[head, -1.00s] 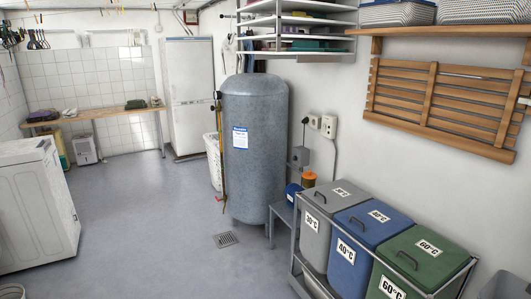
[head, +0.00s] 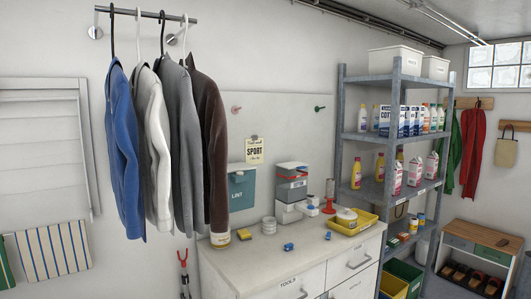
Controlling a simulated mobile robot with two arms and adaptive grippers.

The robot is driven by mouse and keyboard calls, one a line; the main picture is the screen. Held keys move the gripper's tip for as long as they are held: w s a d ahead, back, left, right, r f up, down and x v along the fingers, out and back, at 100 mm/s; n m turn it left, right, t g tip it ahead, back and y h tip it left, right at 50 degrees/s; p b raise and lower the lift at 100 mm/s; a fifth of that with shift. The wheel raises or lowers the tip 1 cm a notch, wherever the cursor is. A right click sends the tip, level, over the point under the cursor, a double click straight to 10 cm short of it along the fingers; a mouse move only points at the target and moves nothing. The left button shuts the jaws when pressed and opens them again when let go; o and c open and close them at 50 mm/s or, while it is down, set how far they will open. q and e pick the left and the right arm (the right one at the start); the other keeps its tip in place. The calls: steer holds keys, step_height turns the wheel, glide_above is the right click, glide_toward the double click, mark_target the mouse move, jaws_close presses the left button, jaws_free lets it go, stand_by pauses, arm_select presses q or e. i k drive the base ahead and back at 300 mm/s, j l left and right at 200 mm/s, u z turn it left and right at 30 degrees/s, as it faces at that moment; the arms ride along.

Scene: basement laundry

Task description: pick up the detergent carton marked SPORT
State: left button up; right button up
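Several detergent cartons stand on the grey metal shelf rack (head: 342,130) at the right. On its upper level a blue and white carton (head: 390,120) shows letters starting "COT", with other cartons to its right. On the level below are white and pink cartons (head: 397,178), (head: 431,165). Their print is too small to read. I cannot pick out a carton marked SPORT. A paper note (head: 254,150) on the wall reads "SPORT" in its middle line. Neither of my grippers is in view.
A white drawer cabinet (head: 290,262) stands before the rack, holding a yellow tray (head: 352,226) and small items. Jackets (head: 165,145) hang at the left. A low shoe bench (head: 476,250) is at the right. Green and yellow bins (head: 395,284) sit under the rack.

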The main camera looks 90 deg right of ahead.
mark_target(433, 159)
steer(key=z, duration=2.7)
steer(key=i+l, duration=0.1)
steer(key=l, duration=0.55)
steer(key=i+l, duration=0.1)
steer(key=l, duration=0.5)
steer(key=i+l, duration=0.1)
steer(key=l, duration=0.55)
steer(key=i+l, duration=0.1)
steer(key=l, duration=0.5)
steer(key=i+l, duration=0.1)
steer(key=l, duration=0.55)
steer(key=i+l, duration=0.1)
steer(key=l, duration=0.5)
steer(key=i+l, duration=0.1)
steer(key=l, duration=0.55)
steer(key=i+l, duration=0.1)
steer(key=l, duration=0.55)
